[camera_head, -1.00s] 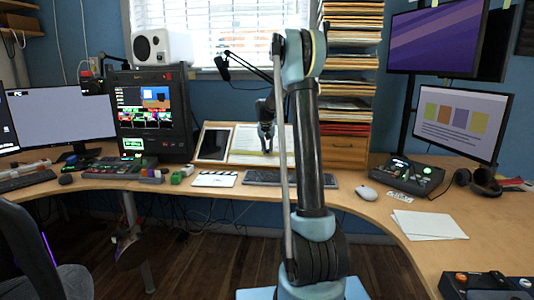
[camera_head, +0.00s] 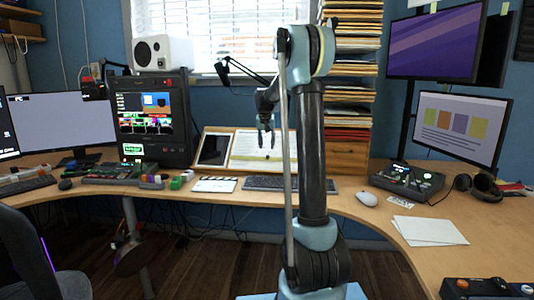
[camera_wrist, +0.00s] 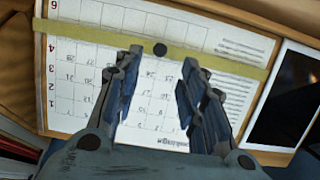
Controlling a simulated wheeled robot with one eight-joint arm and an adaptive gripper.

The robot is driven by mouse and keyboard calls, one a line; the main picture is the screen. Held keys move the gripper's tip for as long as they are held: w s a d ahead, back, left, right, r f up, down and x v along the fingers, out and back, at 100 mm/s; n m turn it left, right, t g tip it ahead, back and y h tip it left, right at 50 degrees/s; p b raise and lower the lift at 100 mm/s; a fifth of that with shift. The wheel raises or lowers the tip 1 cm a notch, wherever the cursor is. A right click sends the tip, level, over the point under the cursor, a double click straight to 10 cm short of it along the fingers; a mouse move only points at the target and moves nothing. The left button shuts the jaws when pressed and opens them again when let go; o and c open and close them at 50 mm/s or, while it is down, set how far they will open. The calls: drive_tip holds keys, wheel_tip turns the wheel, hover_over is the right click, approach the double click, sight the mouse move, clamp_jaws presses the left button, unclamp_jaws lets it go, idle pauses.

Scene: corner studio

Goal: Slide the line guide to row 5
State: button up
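The line guide (camera_wrist: 100,34) is a yellow-green strip with a round black knob (camera_wrist: 160,49). It lies across a printed sheet (camera_wrist: 150,105) on a sloped board, also visible in the head view (camera_head: 248,146). Along the sheet's side, the numbers 6, 4, 3, 2 and 1 show. The strip lies between 6 and 4, covering the place of 5. My gripper (camera_wrist: 162,56) is open, its two fingers apart, with the knob between the tips in the wrist view and no visible contact. In the head view my gripper (camera_head: 266,146) hangs in front of the sheet.
A dark tablet (camera_wrist: 285,100) lies on the board beside the sheet.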

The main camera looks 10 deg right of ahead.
drive_tip(key=shift+v, duration=2.2)
drive_tip(key=s+d+f+n, duration=0.1)
drive_tip(key=s+f, duration=0.1)
drive_tip(key=s, duration=1.3)
drive_tip(key=s+d+f+n, duration=0.1)
drive_tip(key=s, duration=1.4)
drive_tip(key=s+f+g, duration=0.1)
drive_tip(key=s+f, duration=0.7)
drive_tip(key=s, duration=0.4)
drive_tip(key=s+f+n+g+y, duration=0.1)
drive_tip(key=s+f, duration=0.7)
drive_tip(key=s, duration=0.3)
drive_tip(key=shift+s+d+f, duration=0.2)
drive_tip(key=shift+s+f, duration=0.1)
drive_tip(key=shift+s, duration=0.1)
